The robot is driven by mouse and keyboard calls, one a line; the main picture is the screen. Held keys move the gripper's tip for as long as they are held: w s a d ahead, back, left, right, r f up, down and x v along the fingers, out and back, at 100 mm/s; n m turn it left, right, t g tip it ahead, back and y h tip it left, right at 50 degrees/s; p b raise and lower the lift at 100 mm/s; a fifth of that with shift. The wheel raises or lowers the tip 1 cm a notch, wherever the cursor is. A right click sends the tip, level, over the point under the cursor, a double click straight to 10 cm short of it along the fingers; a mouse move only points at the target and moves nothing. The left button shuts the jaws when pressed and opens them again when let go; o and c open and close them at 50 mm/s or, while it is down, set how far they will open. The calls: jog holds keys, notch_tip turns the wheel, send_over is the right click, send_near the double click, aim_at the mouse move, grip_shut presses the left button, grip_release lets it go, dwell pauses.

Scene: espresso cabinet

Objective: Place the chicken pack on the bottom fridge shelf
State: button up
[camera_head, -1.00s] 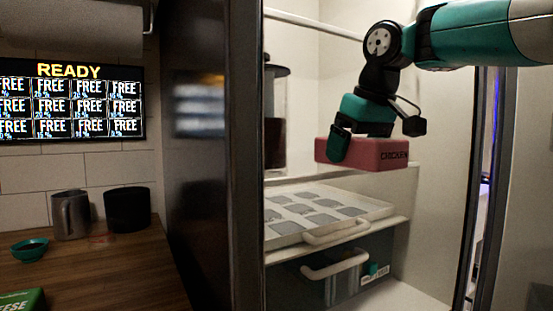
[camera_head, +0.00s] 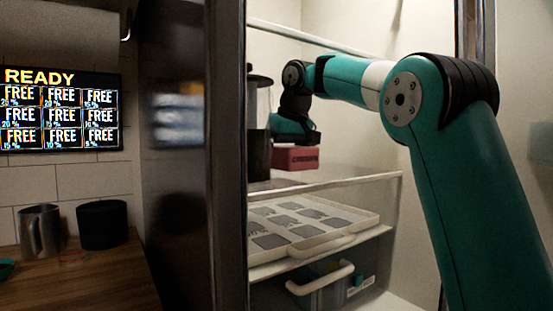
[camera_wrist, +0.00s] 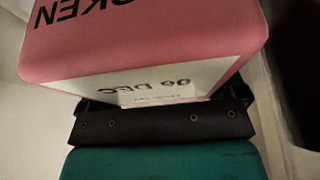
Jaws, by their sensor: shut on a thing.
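The chicken pack (camera_head: 296,158) is a red-pink block with dark lettering. In the head view it is inside the open fridge, above the shelf (camera_head: 330,186) over the white tray; I cannot tell whether it touches that shelf. My gripper (camera_head: 296,143) is shut on the pack from above. In the wrist view the pack (camera_wrist: 150,45) fills the upper part, with "KEN" lettering and a pale date label. My gripper (camera_wrist: 160,125) shows below it in that view. The fingertips are mostly hidden.
A dark-based clear container (camera_head: 258,150) stands left of the pack, close to my gripper. A white tray with grey squares (camera_head: 310,222) lies on a lower shelf. Below is a bin with a white handle (camera_head: 322,278). The dark fridge edge (camera_head: 228,200) is at the left.

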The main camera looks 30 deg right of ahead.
jog(key=w, duration=0.1)
jog(key=w+f, duration=0.1)
jog(key=shift+w+b, duration=0.3)
jog(key=shift+b, duration=0.05)
jog(key=shift+s+f, duration=0.1)
jog(key=shift+f, duration=0.1)
jog(key=shift+f+b, duration=0.2)
jog(key=shift+b, duration=0.2)
jog(key=o, duration=0.9)
jog(key=shift+p+v, duration=0.85)
jog(key=shift+v, duration=0.2)
jog(key=s, duration=0.4)
jog(key=s+b, duration=0.1)
jog(key=s, duration=0.2)
jog(key=s+b, duration=0.1)
jog(key=s, duration=0.3)
jog(key=shift+s+d+f, duration=0.2)
jog(key=shift+s+f, duration=0.05)
jog(key=shift+s, duration=0.1)
